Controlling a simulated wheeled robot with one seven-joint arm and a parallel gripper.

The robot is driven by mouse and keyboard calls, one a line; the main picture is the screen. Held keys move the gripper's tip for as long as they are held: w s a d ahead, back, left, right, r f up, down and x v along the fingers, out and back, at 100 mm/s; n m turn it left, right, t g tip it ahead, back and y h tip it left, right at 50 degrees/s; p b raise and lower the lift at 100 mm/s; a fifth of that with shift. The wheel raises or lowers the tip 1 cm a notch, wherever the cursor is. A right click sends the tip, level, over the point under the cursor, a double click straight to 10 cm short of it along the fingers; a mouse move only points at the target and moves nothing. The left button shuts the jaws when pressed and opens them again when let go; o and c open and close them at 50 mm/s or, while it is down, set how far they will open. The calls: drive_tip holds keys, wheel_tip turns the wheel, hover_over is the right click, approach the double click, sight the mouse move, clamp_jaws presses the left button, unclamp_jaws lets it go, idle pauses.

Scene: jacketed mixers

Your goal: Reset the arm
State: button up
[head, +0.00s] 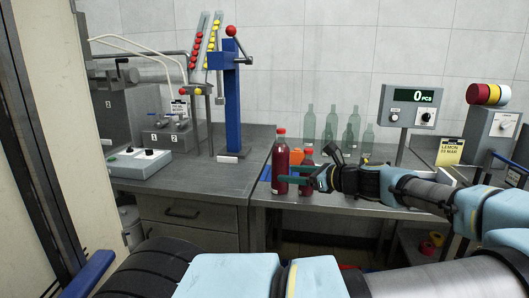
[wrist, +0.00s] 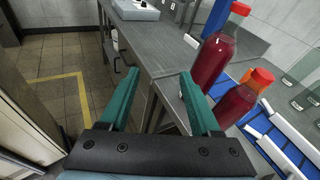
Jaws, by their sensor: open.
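My gripper (wrist: 159,73) is open in the wrist view, with nothing between its two green fingers. In the head view my gripper (head: 290,181) reaches in from the right and its fingers cross in front of the bottles. A dark red bottle with a red cap (head: 280,165) stands upright near the front of the right bench. In the wrist view the red-capped bottle (wrist: 212,62) is to the right of the fingers, outside them.
Several clear empty bottles (head: 331,122) stand at the back of the right bench. A blue post (head: 232,105) with a red knob and a control box (head: 139,163) stand on the left bench. A counter display (head: 411,104) stands behind my arm. Floor (wrist: 60,75) is open left of the bench.

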drive_tip(key=s+a+f+n+g+h, duration=0.2)
drive_tip(key=s+a+f+n+g, duration=0.25)
drive_tip(key=a+f, duration=0.3)
drive_tip(key=s+a+f+n+g+h, duration=0.2)
drive_tip(key=s+a+f+n+g, duration=0.2)
drive_tip(key=a+f+n+g, duration=0.3)
drive_tip(key=s+r+n+t+h, duration=0.3)
drive_tip(key=s+r+n+h, duration=0.4)
drive_tip(key=r+n, duration=0.4)
drive_tip(key=shift+s+a+r+n, duration=0.15)
drive_tip(key=shift+s+r+n, duration=0.1)
drive_tip(key=shift+s+n, duration=0.3)
drive_tip(key=shift+w, duration=0.1)
